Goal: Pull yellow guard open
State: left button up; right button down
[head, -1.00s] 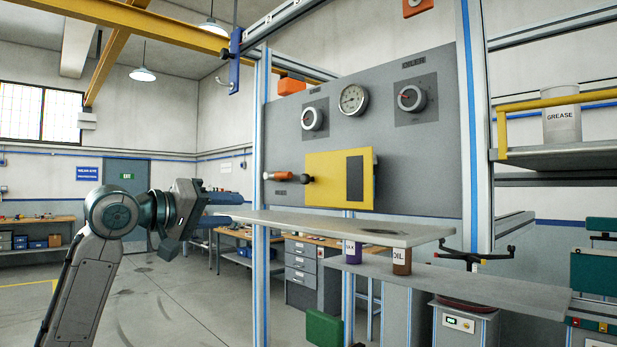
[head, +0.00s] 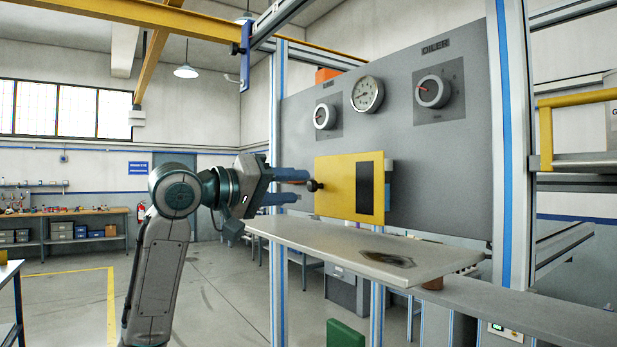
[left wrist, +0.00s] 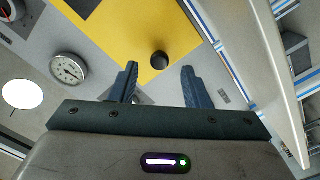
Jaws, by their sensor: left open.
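The yellow guard (head: 336,186) is a flat plate with a dark window, lying against the grey panel (head: 420,135). A dark round knob (head: 314,186) sticks out at its left edge. My left gripper (head: 292,187) is open just left of the knob, one finger above and one below its height. In the left wrist view the yellow guard (left wrist: 130,32) fills the top, and the black knob (left wrist: 160,60) shows between and beyond the fingertips of the gripper (left wrist: 159,72). No contact with the knob shows. My right gripper is not in view.
A grey shelf (head: 350,245) with a dark stain juts out below the guard. A blue-striped post (head: 278,130) stands behind my gripper. Two dials (head: 324,117) (head: 432,92) and a gauge (head: 367,94) sit above the guard. Open floor lies at the left.

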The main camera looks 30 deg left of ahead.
aim_at(310, 187)
pick_arm(q)
jog(key=shift+p+x, duration=0.65)
jog(key=shift+x, duration=1.25)
jog(key=shift+w, duration=0.15)
grip_shut()
